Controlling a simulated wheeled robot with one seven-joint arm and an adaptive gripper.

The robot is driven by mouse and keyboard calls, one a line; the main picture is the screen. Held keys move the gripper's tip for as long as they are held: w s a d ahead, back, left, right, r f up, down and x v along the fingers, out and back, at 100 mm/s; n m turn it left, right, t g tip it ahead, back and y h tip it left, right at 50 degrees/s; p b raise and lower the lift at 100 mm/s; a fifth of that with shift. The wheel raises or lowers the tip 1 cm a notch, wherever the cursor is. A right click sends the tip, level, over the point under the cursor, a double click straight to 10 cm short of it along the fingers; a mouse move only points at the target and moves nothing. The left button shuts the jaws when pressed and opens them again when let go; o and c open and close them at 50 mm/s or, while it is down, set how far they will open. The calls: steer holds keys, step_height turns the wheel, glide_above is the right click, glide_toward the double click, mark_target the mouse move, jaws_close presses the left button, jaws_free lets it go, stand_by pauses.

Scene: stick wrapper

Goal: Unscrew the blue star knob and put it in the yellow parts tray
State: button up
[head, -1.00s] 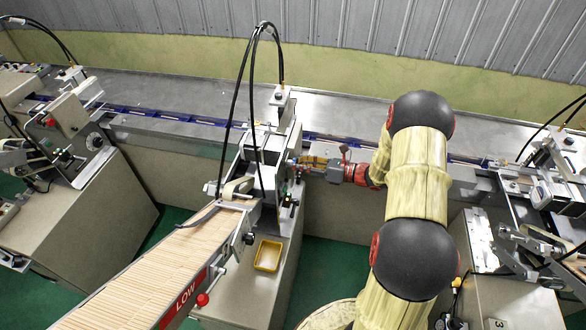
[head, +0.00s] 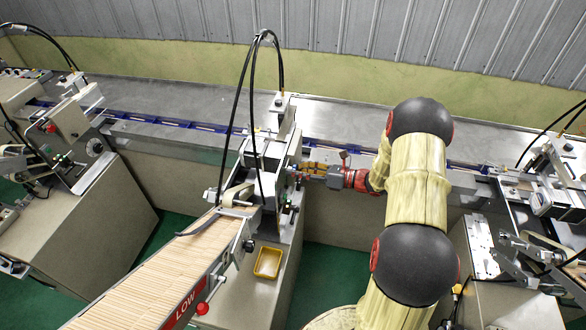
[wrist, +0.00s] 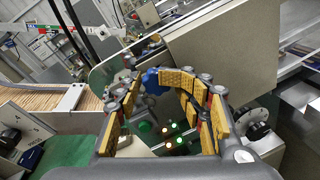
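The blue star knob (wrist: 152,80) sits on the machine's side face in the wrist view, partly hidden. My gripper (wrist: 149,85) has yellow-padded fingers that bend inward, with their tips on both sides of the knob. The right-hand fingertips look very close to it or touching; I cannot tell whether the left-hand finger touches. In the head view my gripper (head: 299,171) reaches leftward to the middle machine, and the knob is too small to make out. The yellow parts tray (head: 280,263) stands below and left of it on the machine's base and looks empty.
The stick chute (head: 150,280) with a red LOW label slopes down at lower left. Black cables (head: 236,110) arch above the machine. Lit buttons (wrist: 174,135) show below the knob. Other machines stand left and right; green floor (head: 335,270) shows between.

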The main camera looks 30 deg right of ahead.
steer(key=m+p, duration=0.1)
steer(key=p, duration=0.1)
steer(key=m+p, duration=0.2)
steer(key=m+g+p, duration=0.1)
steer(key=p, duration=0.1)
steer(key=shift+r+y, duration=0.3)
steer(key=shift+y, duration=0.1)
steer(key=m+g+y+p, duration=0.1)
steer(key=m+p, duration=0.1)
steer(key=m, duration=0.3)
steer(key=m+y+p, duration=0.1)
steer(key=m+p, duration=0.1)
steer(key=m, duration=0.3)
steer(key=m+g+y+p, duration=0.1)
steer(key=m+p, duration=0.1)
steer(key=m, duration=0.2)
steer(key=shift+f+m+g, duration=0.3)
steer(key=shift+m, duration=0.1)
steer(key=shift+a, duration=0.1)
steer(key=shift+c, duration=1.4)
steer(key=shift+s+f, duration=0.1)
steer(key=c, duration=0.7)
